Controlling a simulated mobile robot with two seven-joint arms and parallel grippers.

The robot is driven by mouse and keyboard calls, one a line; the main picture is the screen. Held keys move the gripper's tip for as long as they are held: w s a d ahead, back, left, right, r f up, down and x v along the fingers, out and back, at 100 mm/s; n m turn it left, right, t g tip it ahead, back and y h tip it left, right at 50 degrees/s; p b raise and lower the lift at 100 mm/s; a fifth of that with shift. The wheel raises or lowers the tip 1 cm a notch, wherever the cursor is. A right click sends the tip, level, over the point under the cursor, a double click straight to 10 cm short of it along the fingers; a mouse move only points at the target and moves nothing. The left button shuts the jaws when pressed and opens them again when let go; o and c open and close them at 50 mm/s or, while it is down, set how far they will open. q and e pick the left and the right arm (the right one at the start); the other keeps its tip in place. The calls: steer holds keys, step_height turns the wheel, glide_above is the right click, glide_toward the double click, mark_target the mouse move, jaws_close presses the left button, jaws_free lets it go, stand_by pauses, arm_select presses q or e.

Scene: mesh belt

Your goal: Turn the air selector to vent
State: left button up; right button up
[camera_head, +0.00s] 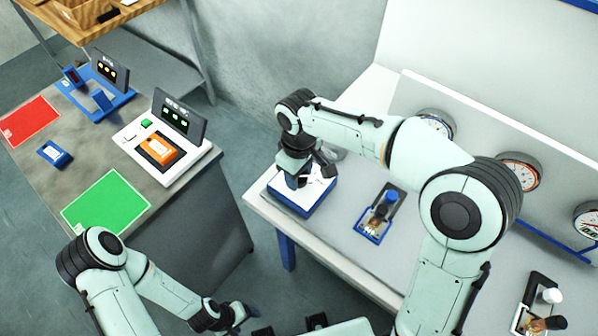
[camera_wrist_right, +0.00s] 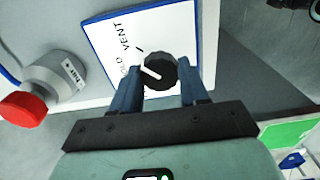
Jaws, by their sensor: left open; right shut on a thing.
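The air selector is a white panel with a blue edge (camera_head: 311,204) on the right-hand bench; it also shows in the right wrist view (camera_wrist_right: 168,28). Its round black knob (camera_wrist_right: 162,66) has a white pointer, angled up-left in the wrist view toward a partly hidden label ending in D. The word VENT stands above that label, with a black tick beside it. My right gripper (camera_wrist_right: 158,86) is shut on the knob, one finger on each side; the head view shows it over the panel (camera_head: 308,180). My left gripper (camera_head: 245,313) is open and low at the bottom, away from the selector.
A grey valve with a red cap (camera_wrist_right: 25,108) is beside the panel. A blue-framed fixture (camera_head: 377,215) is to its right, with round gauges (camera_head: 518,172) behind. The left table holds a green mat (camera_head: 106,203), a red mat (camera_head: 28,121) and a device with an orange part (camera_head: 158,149).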

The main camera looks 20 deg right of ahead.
steer(key=o, duration=1.1)
steer(key=shift+c, duration=0.2)
arm_select(q)
steer(key=w+r+p, duration=0.2)
steer(key=r, duration=0.1)
steer(key=shift+w, duration=0.3)
arm_select(e)
step_height(320, 180, up, 14)
steer(key=shift+f, duration=0.25)
